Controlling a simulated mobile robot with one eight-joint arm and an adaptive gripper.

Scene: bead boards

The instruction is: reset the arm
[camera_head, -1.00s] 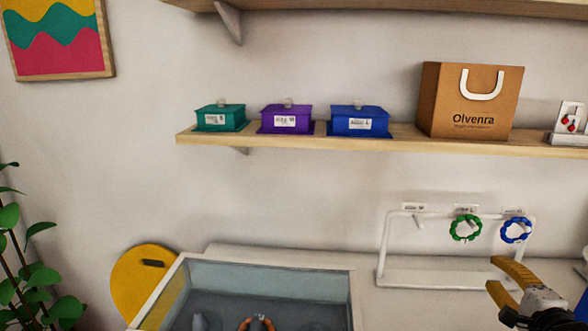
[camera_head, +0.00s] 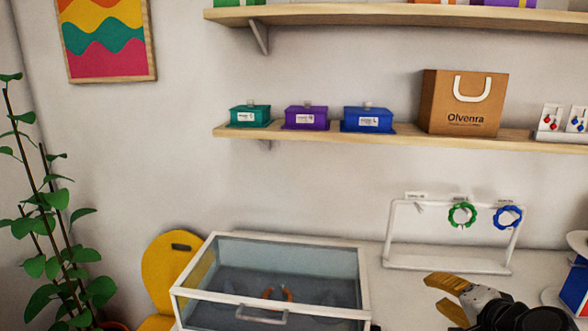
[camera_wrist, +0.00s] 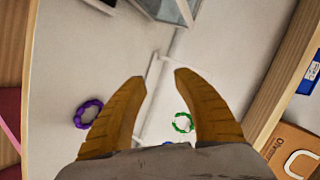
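My gripper (camera_head: 440,297) is at the lower right in the head view, over the white counter and in front of the bracelet stand. In the wrist view its two yellow fingers (camera_wrist: 160,82) are spread apart with nothing between them. The white stand (camera_head: 445,266) holds a green bracelet (camera_head: 462,215) and a blue bracelet (camera_head: 508,216) on pegs; its left peg is empty. In the wrist view the green bracelet (camera_wrist: 183,122) shows near the right finger, and a purple bracelet (camera_wrist: 88,114) lies left of the left finger.
A glass case (camera_head: 276,300) with a white frame stands left of my gripper. A shelf (camera_head: 400,133) above holds teal (camera_head: 249,116), purple (camera_head: 306,118) and blue (camera_head: 367,119) boxes, a brown bag (camera_head: 462,102) and earring cards. A yellow chair (camera_head: 165,275) and plant (camera_head: 55,240) stand left.

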